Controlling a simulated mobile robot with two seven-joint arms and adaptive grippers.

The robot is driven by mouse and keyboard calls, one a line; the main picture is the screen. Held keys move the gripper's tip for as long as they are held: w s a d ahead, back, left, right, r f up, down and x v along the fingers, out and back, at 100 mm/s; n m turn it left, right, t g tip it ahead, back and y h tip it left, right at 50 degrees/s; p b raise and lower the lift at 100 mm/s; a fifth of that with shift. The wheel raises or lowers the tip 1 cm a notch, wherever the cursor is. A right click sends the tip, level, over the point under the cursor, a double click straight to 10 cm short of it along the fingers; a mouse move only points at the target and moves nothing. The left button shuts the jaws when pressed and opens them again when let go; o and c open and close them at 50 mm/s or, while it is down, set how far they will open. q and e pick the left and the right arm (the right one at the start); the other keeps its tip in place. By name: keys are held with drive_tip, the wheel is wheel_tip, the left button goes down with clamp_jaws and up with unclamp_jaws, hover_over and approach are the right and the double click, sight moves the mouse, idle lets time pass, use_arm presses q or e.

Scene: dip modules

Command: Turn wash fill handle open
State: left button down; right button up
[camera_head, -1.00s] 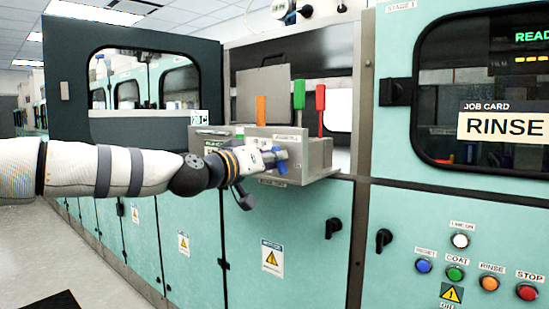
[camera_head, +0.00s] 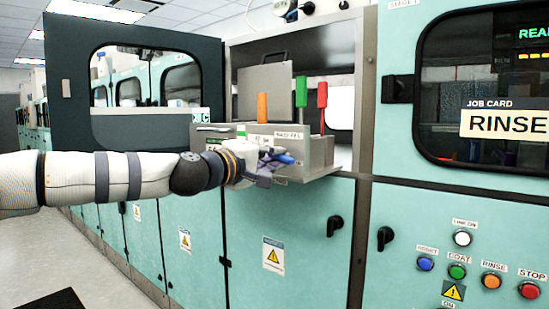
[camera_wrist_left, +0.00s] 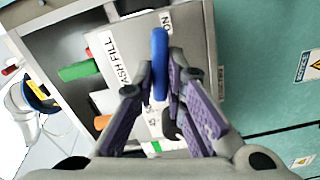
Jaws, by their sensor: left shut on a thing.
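The wash fill handle is a blue lever (camera_head: 286,159) on the front of the grey box (camera_head: 322,156). In the left wrist view the blue handle (camera_wrist_left: 159,50) stands next to the "WASH FILL" label (camera_wrist_left: 122,60). My left gripper (camera_head: 274,162) is at the box front, with its fingers closed around the handle. In the left wrist view its purple-padded fingers (camera_wrist_left: 160,88) sit on either side of the blue handle. The fingers and wrist hide the handle's pivot in the head view. My right gripper is in neither view.
Orange (camera_head: 262,107), green (camera_head: 301,92) and red (camera_head: 323,100) upright handles stand above the box. A dark open door (camera_head: 75,120) is behind my left arm. A panel with several coloured buttons (camera_head: 457,271) is at the right. A black latch (camera_head: 334,226) is below the box.

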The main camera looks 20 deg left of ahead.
use_arm(q)
drive_tip(key=shift+f+n, duration=0.2)
drive_tip(key=shift+n, duration=1.3)
drive_tip(key=c, duration=1.6)
unclamp_jaws()
drive_tip(key=shift+d, duration=0.1)
drive_tip(key=shift+c, duration=0.2)
drive_tip(key=shift+r, duration=0.1)
drive_tip(key=shift+s+a, duration=0.15)
drive_tip(key=shift+a, duration=0.05)
drive_tip(key=v, duration=1.1)
drive_tip(key=shift+s, duration=0.35)
